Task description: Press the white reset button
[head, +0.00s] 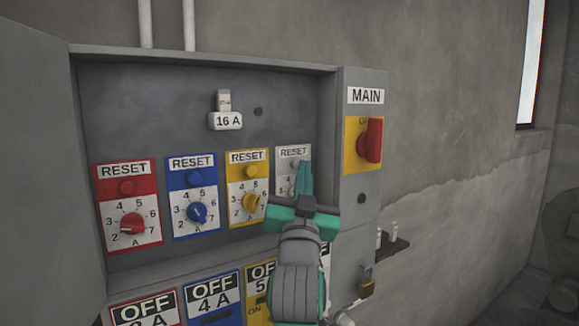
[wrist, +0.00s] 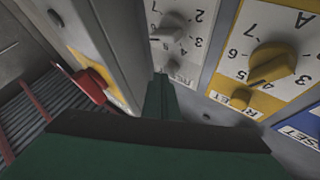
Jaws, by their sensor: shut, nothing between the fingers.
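The white reset panel (head: 284,168) is the rightmost of the row in the head view, with its RESET label (head: 293,152) showing above my fingers. My gripper (head: 303,168) is shut and empty, its green fingers pointing up in front of this panel's right part. They hide the place below the label, so I cannot make out the white button there. In the wrist view my fingertips (wrist: 161,82) are beside the white panel's label, and its pale dial knob (wrist: 172,28) is beyond. I cannot tell whether the fingertips touch the button.
Red (head: 127,187), blue (head: 194,178) and yellow (head: 251,171) reset buttons with dials stand to the left. The red MAIN switch (head: 370,140) is to the right on the cabinet frame.

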